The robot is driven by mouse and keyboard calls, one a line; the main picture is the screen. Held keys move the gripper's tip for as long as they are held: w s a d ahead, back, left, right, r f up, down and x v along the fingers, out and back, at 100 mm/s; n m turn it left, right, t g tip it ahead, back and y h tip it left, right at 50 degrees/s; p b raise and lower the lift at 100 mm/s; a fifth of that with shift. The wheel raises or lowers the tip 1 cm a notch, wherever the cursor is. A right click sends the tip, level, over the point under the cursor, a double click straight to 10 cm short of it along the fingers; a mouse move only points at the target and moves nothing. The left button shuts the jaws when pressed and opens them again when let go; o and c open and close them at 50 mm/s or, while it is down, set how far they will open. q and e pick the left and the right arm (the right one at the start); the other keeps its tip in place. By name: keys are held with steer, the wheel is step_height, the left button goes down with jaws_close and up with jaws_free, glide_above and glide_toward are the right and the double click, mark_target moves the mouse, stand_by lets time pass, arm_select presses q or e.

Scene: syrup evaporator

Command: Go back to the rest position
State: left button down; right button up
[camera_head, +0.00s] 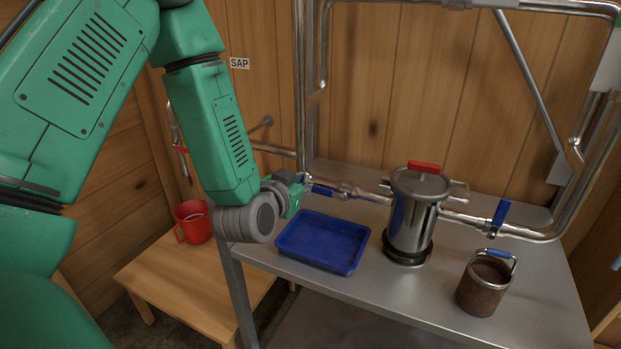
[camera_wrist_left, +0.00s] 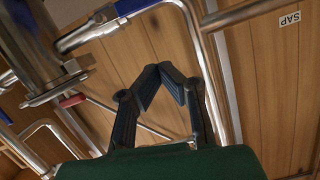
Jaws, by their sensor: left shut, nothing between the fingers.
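My left arm comes in from the left of the head view, with its green links across the upper left. My left gripper (camera_head: 307,183) is small and partly hidden there, beside the pipe with the blue lever (camera_head: 325,191), behind the blue tray (camera_head: 335,229). I cannot tell whether it touches the pipe. In the left wrist view the dark fingers of the left gripper (camera_wrist_left: 166,72) meet at their tips with nothing between them. My right gripper is in neither view.
A lidded metal pot (camera_head: 412,222) with a red handle stands right of the tray. A brown can (camera_head: 484,285) stands at the front right of the metal table. A red mug (camera_head: 192,221) is on the wooden table (camera_head: 185,283). Metal pipes (camera_head: 470,220) run behind.

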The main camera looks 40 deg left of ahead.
arm_select(q)
steer(key=s+d+f+g+h+b, duration=0.1)
steer(key=s+d+f+g+b, duration=0.2)
steer(key=f, duration=0.6)
steer(key=s+d+f+m+g+h+b, duration=0.1)
steer(key=s+d+f+g, duration=0.15)
steer(key=s+f, duration=0.45)
steer(key=s+d+f+g+h+b, duration=0.2)
steer(key=s+d+f, duration=0.1)
steer(key=f, duration=0.7)
steer(key=s+d+f+g+b, duration=0.1)
steer(key=s+f+g, duration=0.2)
steer(key=s+f, duration=0.3)
steer(key=s+d+f+g+b, duration=0.2)
steer(key=s+f, duration=0.3)
steer(key=s, duration=0.6)
steer(key=shift+d+f+m+g, duration=0.2)
steer(key=shift+f+m+g, duration=0.15)
steer(key=shift+g, duration=0.4)
steer(key=c, duration=2.2)
jaws_free()
steer(key=shift+f, duration=0.1)
